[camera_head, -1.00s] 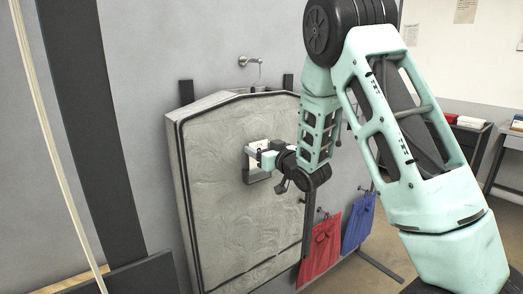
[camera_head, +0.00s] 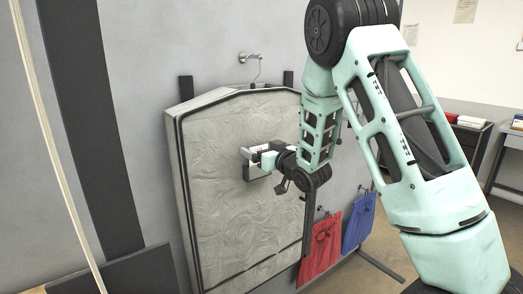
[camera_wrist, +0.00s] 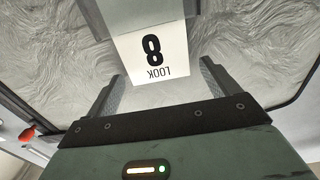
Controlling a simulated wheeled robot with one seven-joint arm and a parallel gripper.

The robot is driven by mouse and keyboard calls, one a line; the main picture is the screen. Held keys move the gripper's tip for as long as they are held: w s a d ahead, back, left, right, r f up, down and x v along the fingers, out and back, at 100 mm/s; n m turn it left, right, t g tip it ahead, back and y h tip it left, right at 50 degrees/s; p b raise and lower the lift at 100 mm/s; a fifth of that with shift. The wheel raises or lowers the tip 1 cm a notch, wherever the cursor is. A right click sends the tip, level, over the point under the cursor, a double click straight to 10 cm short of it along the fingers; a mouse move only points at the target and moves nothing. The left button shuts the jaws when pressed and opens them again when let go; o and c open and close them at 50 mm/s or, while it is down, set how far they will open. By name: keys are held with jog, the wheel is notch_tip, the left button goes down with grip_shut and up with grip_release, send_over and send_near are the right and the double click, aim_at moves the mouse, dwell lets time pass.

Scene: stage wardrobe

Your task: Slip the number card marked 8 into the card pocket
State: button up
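The number card (camera_wrist: 153,58), white with a black 8 and the word LOOK, appears upside down in the wrist view. Its far edge meets the grey card pocket (camera_wrist: 138,16) and seems to sit inside it; how deep is hidden. In the head view my gripper (camera_head: 258,157) is close against the bag.
The bag hangs from a wall hook (camera_head: 243,58). A red pouch (camera_head: 320,248) and a blue pouch (camera_head: 358,222) hang to its right. A dark upright panel (camera_head: 90,120) and a pale pole (camera_head: 55,140) stand at the left. A table (camera_head: 468,135) is at the far right.

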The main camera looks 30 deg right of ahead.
jog(key=s+b, duration=0.6)
jog(key=s, duration=0.3)
jog(key=shift+f, duration=0.3)
jog(key=s+b, duration=0.8)
jog(key=b, duration=0.4)
jog(key=shift+s+d+r, duration=0.2)
jog(key=shift+d+r, duration=0.05)
jog(key=shift+d, duration=0.05)
jog(key=shift+s, duration=0.1)
